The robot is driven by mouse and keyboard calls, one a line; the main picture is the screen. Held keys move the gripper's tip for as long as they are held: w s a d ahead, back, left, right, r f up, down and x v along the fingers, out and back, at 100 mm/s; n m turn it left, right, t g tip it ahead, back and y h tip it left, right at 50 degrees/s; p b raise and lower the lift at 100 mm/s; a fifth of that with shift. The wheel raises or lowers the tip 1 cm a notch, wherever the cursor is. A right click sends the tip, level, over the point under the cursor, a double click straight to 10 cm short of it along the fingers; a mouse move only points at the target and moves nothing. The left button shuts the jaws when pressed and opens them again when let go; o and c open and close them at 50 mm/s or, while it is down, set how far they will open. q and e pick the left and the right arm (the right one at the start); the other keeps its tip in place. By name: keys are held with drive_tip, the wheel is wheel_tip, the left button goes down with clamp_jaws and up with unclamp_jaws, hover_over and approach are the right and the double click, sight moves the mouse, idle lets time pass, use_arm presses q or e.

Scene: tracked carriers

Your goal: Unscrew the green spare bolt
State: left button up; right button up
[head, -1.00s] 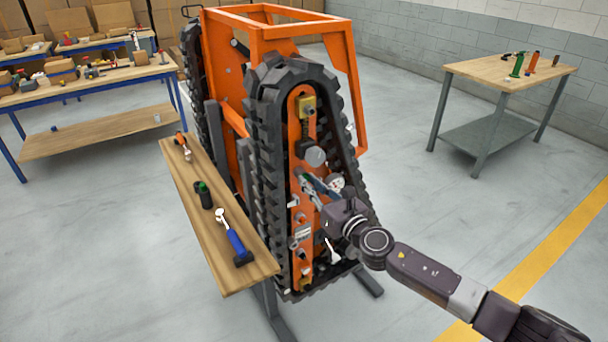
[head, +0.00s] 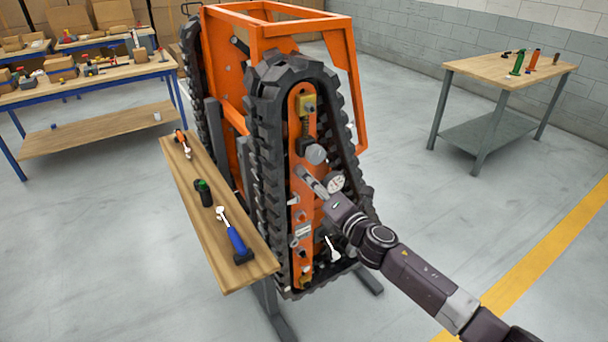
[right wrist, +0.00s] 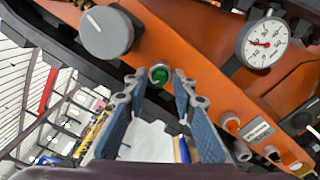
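The green bolt (right wrist: 159,74) shows end-on in the right wrist view, set in the orange side plate of the tracked carrier. My right gripper (right wrist: 158,92) is open, with one blue-grey finger on each side of the bolt in the picture. Whether the fingertips touch it I cannot tell. In the head view my right gripper (head: 309,180) reaches in from the right to the orange plate (head: 301,215), and the bolt cannot be made out there. My left gripper is in neither view.
A grey knob (right wrist: 107,32) and a dial gauge (right wrist: 262,42) flank the bolt; the gauge (head: 336,182) sits close to my gripper. Black track (head: 268,190) surrounds the plate. A wooden shelf (head: 187,190) with tools stands left.

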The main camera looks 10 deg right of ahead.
drive_tip(key=m+p, duration=0.5)
drive_tip(key=m, duration=1.4)
clamp_jaws()
